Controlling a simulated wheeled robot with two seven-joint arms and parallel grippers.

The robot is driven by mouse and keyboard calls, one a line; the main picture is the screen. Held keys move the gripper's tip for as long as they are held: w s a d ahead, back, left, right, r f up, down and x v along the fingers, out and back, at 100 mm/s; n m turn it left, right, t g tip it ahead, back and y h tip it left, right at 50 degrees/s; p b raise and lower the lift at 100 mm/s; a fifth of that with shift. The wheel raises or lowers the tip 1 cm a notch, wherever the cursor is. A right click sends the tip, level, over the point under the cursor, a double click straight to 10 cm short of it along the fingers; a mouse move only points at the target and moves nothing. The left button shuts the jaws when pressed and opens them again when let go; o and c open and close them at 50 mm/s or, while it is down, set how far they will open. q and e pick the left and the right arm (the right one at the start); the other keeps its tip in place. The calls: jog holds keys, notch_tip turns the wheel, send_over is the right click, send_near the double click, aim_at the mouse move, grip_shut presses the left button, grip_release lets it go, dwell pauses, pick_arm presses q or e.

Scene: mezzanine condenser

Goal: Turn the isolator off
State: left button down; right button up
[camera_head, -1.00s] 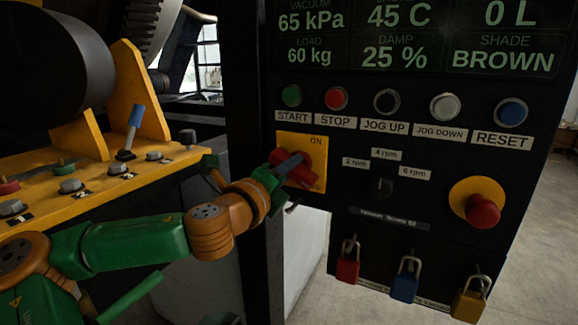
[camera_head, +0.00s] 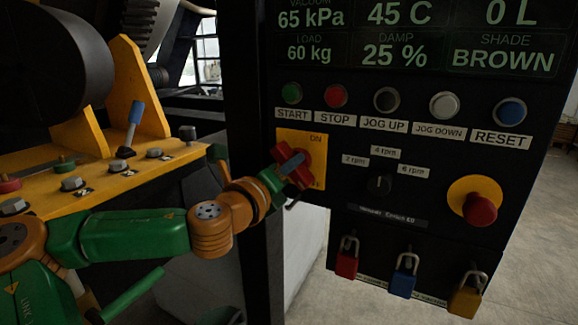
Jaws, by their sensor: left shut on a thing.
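The isolator is a red rotary handle (camera_head: 286,155) on a yellow plate (camera_head: 316,140) marked ON at its top, at the left of the black control panel. The handle now slants, its upper end toward the upper left. My left gripper (camera_head: 292,166) is shut on the red handle, reaching it from the lower left. The gripper covers part of the handle and the plate's middle. Any OFF mark is hidden or too small to read. My right gripper is not in view.
Above the isolator is a row of buttons with START (camera_head: 291,93) and STOP (camera_head: 336,96). A speed knob (camera_head: 379,186) and a red emergency button (camera_head: 480,209) are to the right. Padlocks, including a red one (camera_head: 346,264), hang below. A blue-tipped lever (camera_head: 136,113) stands at left.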

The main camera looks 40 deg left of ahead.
pick_arm(q)
jog(key=shift+r, duration=0.15)
jog(key=c, duration=0.6)
grip_release()
jog(key=shift+c, duration=0.2)
jog(key=shift+s+d+f+b, duration=0.15)
jog(key=shift+s+f+b, duration=0.1)
jog(key=shift+s+b, duration=0.3)
jog(key=b+v, duration=0.4)
jog(key=v, duration=0.2)
jog(key=shift+r+b, duration=0.15)
jog(key=shift+b, duration=0.15)
